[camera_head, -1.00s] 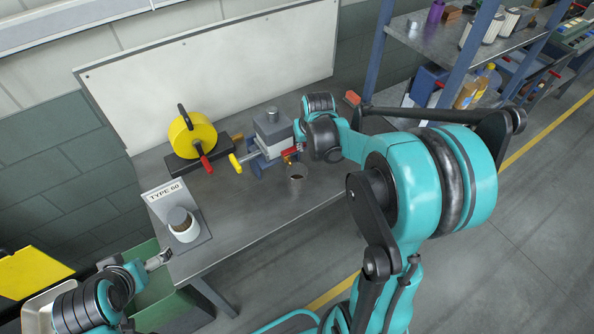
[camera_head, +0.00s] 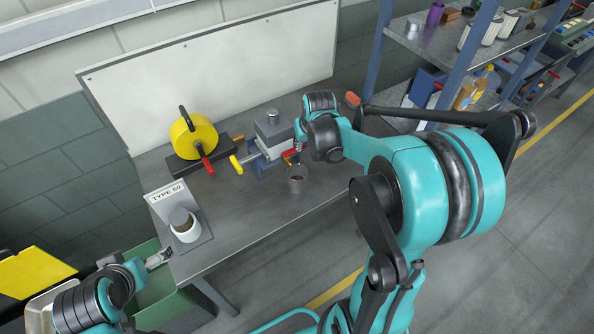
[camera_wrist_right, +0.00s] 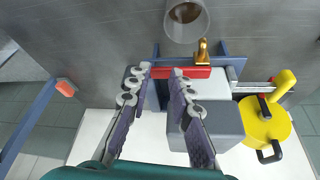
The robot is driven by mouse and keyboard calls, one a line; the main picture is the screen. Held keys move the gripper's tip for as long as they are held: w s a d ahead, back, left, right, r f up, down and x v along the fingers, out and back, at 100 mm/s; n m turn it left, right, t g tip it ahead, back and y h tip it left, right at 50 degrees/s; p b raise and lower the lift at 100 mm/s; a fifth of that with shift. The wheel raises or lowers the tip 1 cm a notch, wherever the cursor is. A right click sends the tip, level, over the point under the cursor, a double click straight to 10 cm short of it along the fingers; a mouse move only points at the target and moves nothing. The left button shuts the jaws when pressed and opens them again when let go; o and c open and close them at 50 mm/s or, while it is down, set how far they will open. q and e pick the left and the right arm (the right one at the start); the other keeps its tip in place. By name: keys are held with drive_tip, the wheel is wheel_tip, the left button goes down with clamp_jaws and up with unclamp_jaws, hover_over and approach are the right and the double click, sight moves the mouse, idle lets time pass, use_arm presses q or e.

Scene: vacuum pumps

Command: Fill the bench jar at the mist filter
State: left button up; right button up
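The glass jar (camera_head: 297,180) stands upright on the bench, with something brown inside; it also shows at the top of the wrist view (camera_wrist_right: 187,20). Behind it is a grey block-shaped unit (camera_head: 272,130) on a blue frame, which seems to be the mist filter. A brass tap (camera_wrist_right: 202,52) points toward the jar, beside a red bar (camera_wrist_right: 195,72). My right gripper (camera_wrist_right: 161,72) is open, its fingertips apart near the bar's left end; contact cannot be told. My left gripper (camera_head: 160,258) is at lower left beside the bench; its opening is too small to tell.
A yellow round unit (camera_head: 187,137) with a red handle stands left on the bench (camera_head: 240,217). A white cup-like container (camera_head: 184,228) sits by the TYPE 60 sign (camera_head: 165,192). A green bin (camera_head: 155,292) is below left. A blue-framed shelf (camera_head: 425,40) stands right.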

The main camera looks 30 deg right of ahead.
drive_tip(key=p+v, duration=0.4)
drive_tip(key=v, duration=0.2)
idle(0.5)
idle(0.4)
